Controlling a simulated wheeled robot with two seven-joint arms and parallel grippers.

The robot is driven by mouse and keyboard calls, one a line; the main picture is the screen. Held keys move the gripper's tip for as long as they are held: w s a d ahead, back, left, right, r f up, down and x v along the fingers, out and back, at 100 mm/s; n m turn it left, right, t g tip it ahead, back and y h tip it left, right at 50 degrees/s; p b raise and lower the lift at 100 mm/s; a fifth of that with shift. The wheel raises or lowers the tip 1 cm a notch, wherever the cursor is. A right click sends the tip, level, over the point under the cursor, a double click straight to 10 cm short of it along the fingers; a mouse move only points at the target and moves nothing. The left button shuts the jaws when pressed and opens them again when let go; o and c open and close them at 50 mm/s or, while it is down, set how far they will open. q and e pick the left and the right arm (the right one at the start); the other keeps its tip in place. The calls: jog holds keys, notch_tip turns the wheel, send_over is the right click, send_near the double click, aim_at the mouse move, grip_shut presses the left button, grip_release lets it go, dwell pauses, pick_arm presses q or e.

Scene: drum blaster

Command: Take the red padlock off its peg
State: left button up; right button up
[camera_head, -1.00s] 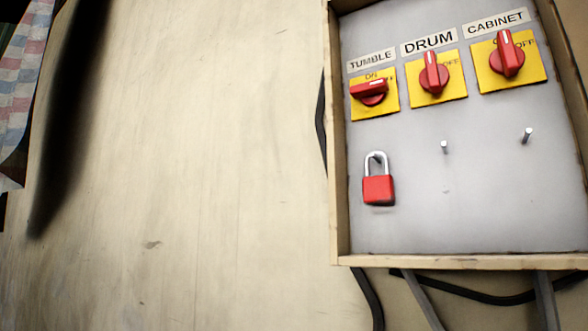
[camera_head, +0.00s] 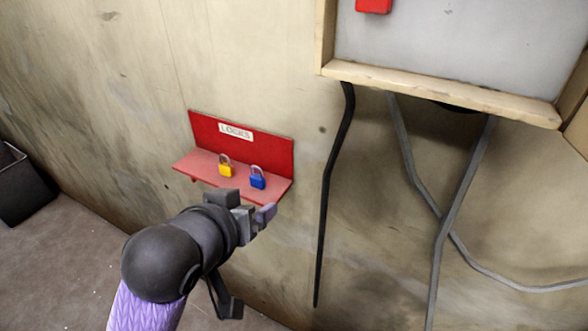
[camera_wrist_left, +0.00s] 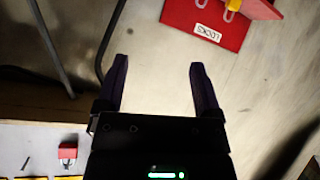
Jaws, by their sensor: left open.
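The red padlock (camera_head: 373,5) shows only its lower body at the top edge of the head view, against the grey panel (camera_head: 455,45). In the left wrist view, which is upside down, the red padlock (camera_wrist_left: 67,152) hangs at the lower left; its peg is too small to make out. My left gripper (camera_head: 248,205) is open and empty in front of the wall, below and left of the panel. Its two dark fingers (camera_wrist_left: 160,65) stand apart with nothing between them. The padlock is well away from the fingers. My right gripper is not in view.
A red LOCKS shelf (camera_head: 280,158) on the wall, just beyond my left gripper, holds a yellow padlock (camera_head: 226,169) and a blue padlock (camera_head: 258,181). The panel's wooden frame (camera_head: 440,92) juts out. A black cable (camera_head: 328,190) and grey conduits (camera_head: 452,220) run below it.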

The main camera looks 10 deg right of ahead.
pick_arm(q)
jog(key=d+r+m+t+h, duration=0.15)
jog(key=d+r, duration=0.25)
jog(key=r, duration=0.4)
jog(key=s+d+r+m+t+h, duration=0.1)
jog(key=d+r+h, duration=0.15)
jog(key=r, duration=0.65)
jog(key=d+r+m+t+h, duration=0.15)
jog(key=d+r, duration=0.25)
jog(key=r, duration=0.4)
jog(key=shift+y, duration=0.25)
jog(key=x, duration=0.2)
jog(key=p+x, duration=0.1)
jog(key=x, duration=0.2)
jog(key=p+x, duration=0.1)
jog(key=x, duration=0.2)
jog(key=shift+w+d+r, duration=0.1)
jog(key=shift+d+r, duration=0.2)
jog(key=shift+w+d+f+p, duration=0.1)
jog(key=shift+w+d+p, duration=0.25)
jog(key=shift+w, duration=0.25)
jog(key=c, duration=1)
jog(key=v, duration=0.4)
jog(key=b+v, duration=0.1)
jog(key=v, duration=0.3)
jog(key=r+v, duration=0.1)
jog(key=v, duration=0.3)
